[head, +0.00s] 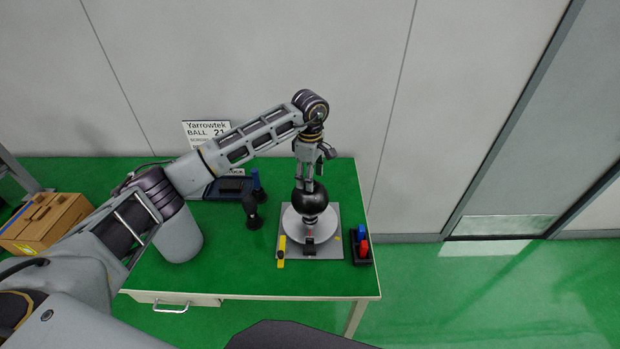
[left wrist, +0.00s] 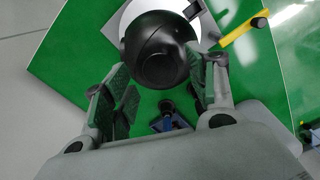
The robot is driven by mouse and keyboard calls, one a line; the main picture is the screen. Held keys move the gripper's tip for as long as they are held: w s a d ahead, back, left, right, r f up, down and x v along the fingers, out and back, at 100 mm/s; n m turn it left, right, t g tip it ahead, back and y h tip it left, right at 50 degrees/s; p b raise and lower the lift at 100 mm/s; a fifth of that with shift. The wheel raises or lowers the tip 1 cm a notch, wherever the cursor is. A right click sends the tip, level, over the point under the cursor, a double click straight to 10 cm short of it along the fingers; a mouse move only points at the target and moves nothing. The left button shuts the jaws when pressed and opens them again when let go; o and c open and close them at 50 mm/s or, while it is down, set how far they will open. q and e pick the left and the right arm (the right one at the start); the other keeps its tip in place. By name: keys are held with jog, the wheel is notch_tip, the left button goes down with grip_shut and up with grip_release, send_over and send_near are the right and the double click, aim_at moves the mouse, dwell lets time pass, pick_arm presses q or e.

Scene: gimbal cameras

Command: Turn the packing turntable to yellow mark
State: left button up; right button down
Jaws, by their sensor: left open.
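The packing turntable has a white disc (head: 327,221) on a square grey base plate (head: 333,254). A large black ball (head: 310,202) sits at the disc's middle. A yellow bar (head: 281,250) with a dark part lies at the base's left edge, and a small black block (head: 309,247) is at the front. My left gripper (head: 306,184) points down, just above the ball. In the left wrist view its open fingers (left wrist: 165,68) are on either side of the near part of the black ball (left wrist: 160,45); contact cannot be told.
A black holder (head: 362,259) with red and blue pieces stands right of the turntable. A dark stand (head: 252,212) and a blue tray (head: 225,189) are to its left. The green tabletop (head: 240,270) is clear in front.

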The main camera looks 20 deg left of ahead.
pick_arm(q)
jog(key=shift+f, duration=0.9)
grip_shut()
